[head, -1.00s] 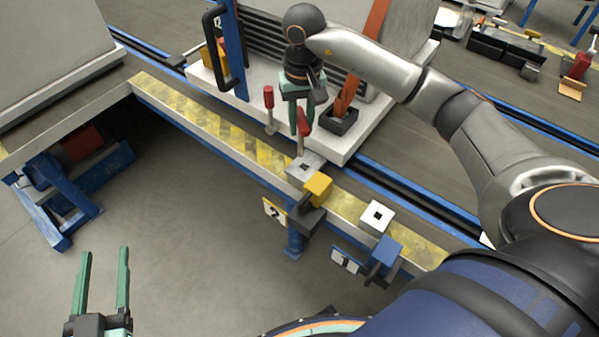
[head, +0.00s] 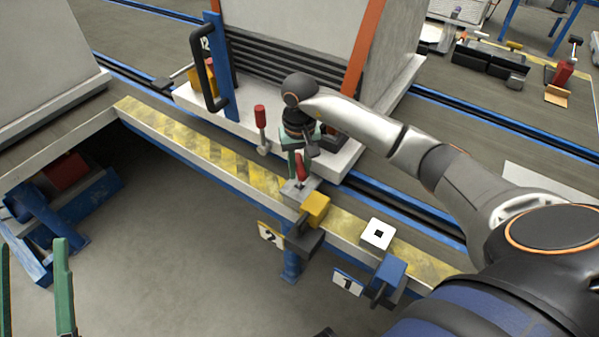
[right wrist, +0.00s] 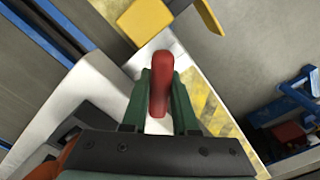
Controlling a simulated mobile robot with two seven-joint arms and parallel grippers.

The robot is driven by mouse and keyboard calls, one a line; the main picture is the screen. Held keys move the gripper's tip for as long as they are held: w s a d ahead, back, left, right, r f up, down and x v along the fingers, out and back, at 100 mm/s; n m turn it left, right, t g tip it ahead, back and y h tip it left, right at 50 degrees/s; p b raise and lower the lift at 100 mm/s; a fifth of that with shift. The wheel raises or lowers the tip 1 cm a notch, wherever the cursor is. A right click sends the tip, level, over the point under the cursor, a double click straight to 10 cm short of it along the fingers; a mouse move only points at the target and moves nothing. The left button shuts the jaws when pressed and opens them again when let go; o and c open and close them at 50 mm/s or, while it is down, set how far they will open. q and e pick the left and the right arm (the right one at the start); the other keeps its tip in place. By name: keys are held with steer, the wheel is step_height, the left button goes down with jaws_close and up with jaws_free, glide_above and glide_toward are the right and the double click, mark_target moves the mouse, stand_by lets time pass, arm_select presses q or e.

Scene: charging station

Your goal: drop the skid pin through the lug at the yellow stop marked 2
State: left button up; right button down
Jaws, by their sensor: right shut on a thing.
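My right gripper (head: 298,160) is shut on the red handle of the skid pin (head: 301,170). It holds the pin over the grey lug plate (head: 291,188), beside the yellow stop (head: 316,206) above the plate marked 2 (head: 270,233). In the right wrist view the red handle (right wrist: 161,85) is between the green fingers, and the yellow stop (right wrist: 145,20) lies just past it. The pin's lower end is hidden, so I cannot tell whether it is in the lug's hole. My left gripper (head: 35,290) is open and empty at lower left.
A second red-handled pin (head: 261,125) stands at the skid's (head: 225,117) near edge. A white block with a square hole (head: 378,234) and a blue stop (head: 390,272) marked 1 (head: 347,283) are to the right. The hatched rail top (head: 190,140) is clear to the left.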

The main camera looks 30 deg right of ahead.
steer(key=shift+f, duration=0.55)
arm_select(q)
steer(key=shift+s+d+r+m+h, duration=0.1)
steer(key=shift+s+r+m+h, duration=0.35)
steer(key=shift+r, duration=0.2)
steer(key=shift+s+r+h, duration=0.15)
steer(key=shift+r+h, duration=0.1)
steer(key=shift+h, duration=0.1)
arm_select(e)
steer(key=shift+f, duration=0.1)
arm_select(q)
steer(key=shift+m, duration=0.25)
arm_select(e)
steer(key=c, duration=0.7)
jaws_free()
arm_select(q)
steer(key=shift+s+r+h, duration=0.2)
steer(key=shift+r+h, duration=0.1)
steer(key=shift+r, duration=0.05)
